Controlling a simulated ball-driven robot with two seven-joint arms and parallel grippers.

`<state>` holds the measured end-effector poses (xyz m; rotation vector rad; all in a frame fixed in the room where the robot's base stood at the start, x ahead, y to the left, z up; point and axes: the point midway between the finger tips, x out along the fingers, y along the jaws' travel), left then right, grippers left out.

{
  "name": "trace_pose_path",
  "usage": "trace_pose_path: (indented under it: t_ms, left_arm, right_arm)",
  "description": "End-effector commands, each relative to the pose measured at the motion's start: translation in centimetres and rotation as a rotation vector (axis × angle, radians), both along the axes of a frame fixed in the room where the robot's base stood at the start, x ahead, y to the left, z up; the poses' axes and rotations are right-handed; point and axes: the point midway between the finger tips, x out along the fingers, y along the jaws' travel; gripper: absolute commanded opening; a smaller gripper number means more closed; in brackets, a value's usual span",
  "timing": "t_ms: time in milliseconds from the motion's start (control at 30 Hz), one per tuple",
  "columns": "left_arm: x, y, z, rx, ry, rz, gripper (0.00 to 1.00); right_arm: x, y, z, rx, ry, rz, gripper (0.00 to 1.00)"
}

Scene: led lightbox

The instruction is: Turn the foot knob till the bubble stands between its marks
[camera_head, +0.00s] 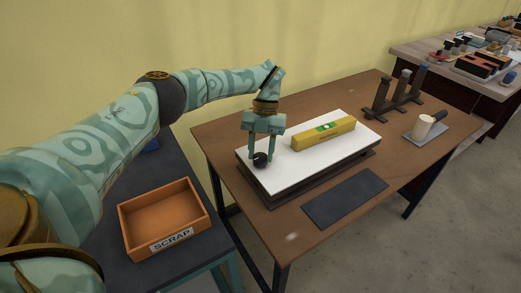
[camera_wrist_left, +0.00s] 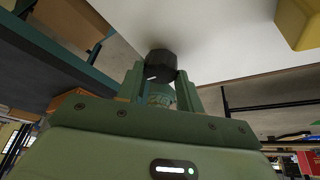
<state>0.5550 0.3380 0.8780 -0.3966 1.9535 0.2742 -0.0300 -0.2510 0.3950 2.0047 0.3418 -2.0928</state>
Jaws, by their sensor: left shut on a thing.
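The foot knob (camera_head: 261,160) is a small black knob at the near left corner of the white-topped plate (camera_head: 270,166). My left gripper (camera_head: 262,157) comes down over it and is shut on it. In the left wrist view the dark knob (camera_wrist_left: 161,66) sits between the fingers, with a short pale line on its side. A yellow spirit level (camera_head: 323,134) lies on the plate to the right, with a green vial (camera_head: 329,127) on top. The bubble and its marks are too small to tell apart. My right gripper does not show.
An orange SCRAP box (camera_head: 162,220) stands on a dark bench at the left. A dark mat (camera_head: 345,197) lies in front of the plate. A dark rack (camera_head: 399,95) and a grey pad (camera_head: 425,133) with a pale cylinder stand at the right.

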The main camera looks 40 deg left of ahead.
Motion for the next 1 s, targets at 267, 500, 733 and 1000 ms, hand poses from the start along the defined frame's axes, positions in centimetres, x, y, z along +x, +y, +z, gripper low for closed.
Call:
trace_pose_path:
  t_ms: [267,500,733,1000]
  left_arm:
    - [0.25,-0.11,0.50,-0.004,-0.008,-0.080,0.14]
    - [0.25,-0.09,0.48,-0.003,-0.008,-0.094,0.14]
    - [0.25,-0.10,0.48,-0.003,-0.009,-0.094,0.14]
    - [0.15,-0.08,0.26,-0.003,-0.004,-0.094,0.59]
  right_arm:
    - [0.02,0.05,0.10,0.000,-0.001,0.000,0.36]
    - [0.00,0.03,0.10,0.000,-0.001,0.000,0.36]
    - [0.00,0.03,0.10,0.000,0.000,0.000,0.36]
    - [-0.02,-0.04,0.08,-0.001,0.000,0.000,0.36]
